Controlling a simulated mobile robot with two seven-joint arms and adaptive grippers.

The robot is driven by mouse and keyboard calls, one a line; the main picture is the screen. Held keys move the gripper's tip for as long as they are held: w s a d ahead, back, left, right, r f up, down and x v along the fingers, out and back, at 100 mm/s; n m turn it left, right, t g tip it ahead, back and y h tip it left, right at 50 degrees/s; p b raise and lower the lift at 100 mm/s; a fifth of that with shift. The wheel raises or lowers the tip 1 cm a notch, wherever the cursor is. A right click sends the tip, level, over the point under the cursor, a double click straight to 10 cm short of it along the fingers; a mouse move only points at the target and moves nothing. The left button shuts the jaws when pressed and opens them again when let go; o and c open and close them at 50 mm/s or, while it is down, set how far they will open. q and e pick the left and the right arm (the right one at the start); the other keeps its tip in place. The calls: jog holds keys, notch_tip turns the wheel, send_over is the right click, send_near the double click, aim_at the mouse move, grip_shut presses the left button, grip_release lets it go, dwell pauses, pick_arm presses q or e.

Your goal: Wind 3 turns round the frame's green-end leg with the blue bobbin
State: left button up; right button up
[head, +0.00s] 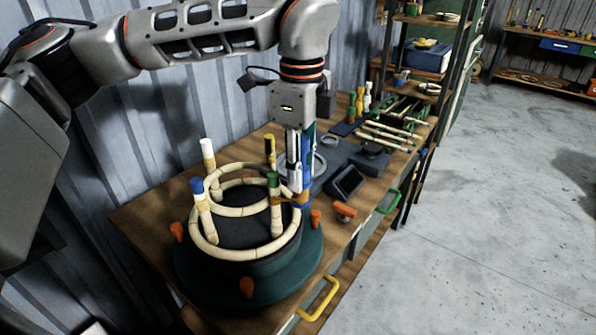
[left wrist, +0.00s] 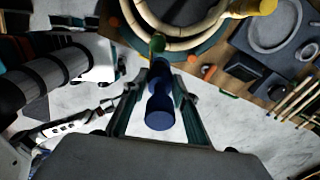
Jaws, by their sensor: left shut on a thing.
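The rattan frame (head: 222,245) stands on a dark round turntable base, its upright legs tipped blue, white, yellow and green. The green-end leg (head: 274,205) is at the right of the ring; its green tip also shows in the left wrist view (left wrist: 157,43). My left gripper (head: 299,188) points down just right of this leg, shut on the blue bobbin (left wrist: 160,112). The bobbin is mostly hidden by the fingers in the head view. A short brown strand shows between leg and bobbin; I cannot tell how many turns lie on the leg. My right gripper is not identifiable.
Orange knobs (head: 247,287) ring the turntable (head: 204,288). Right of it on the bench are an orange-topped knob (head: 345,211), a dark screen box (head: 345,182) and pale sticks (head: 385,135). A yellow handle (head: 318,299) juts from the bench front. The floor at right is clear.

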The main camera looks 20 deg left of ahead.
dwell(0.3)
pick_arm(q)
jog(key=shift+r+p, duration=1.5)
jog(key=shift+r, duration=0.9)
jog(key=shift+r+p, duration=1.35)
jog(key=shift+r, duration=1.3)
jog(key=shift+r+p, duration=0.3)
jog(key=shift+p, duration=0.1)
jog(key=shift+r, duration=0.2)
